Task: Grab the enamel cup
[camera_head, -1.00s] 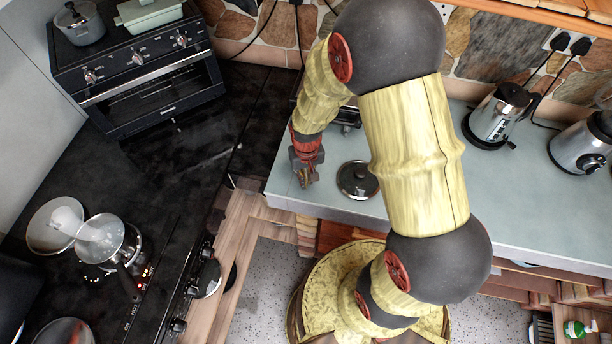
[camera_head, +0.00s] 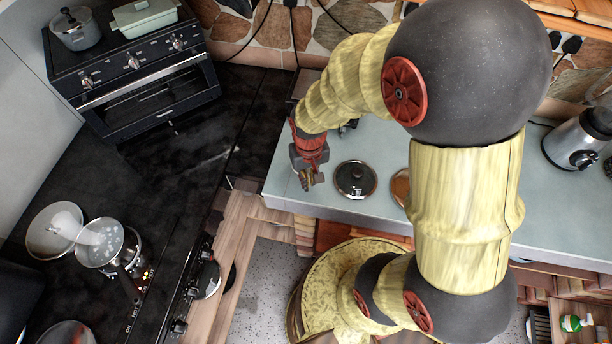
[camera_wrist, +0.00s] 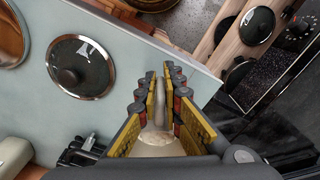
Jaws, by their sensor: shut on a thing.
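My gripper (camera_head: 312,181) is over the left end of the pale counter in the head view, left of a glass lid. In the wrist view my gripper (camera_wrist: 158,88) has its two yellow-padded fingers on either side of a pale, cream-and-grey thing, which I take to be the enamel cup (camera_wrist: 158,143). The fingers are shut on it. Only a narrow strip of it shows between them; its rim and handle cannot be made out. In the head view the cup is hidden by the gripper or too small to tell.
The round glass lid (camera_head: 355,179) lies on the counter (camera_head: 285,188) near the gripper. A brown round thing (camera_head: 400,187) is partly behind my arm. A kettle (camera_head: 580,140) stands at right. The black stove top (camera_head: 165,185) with pots is at left, beyond a gap.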

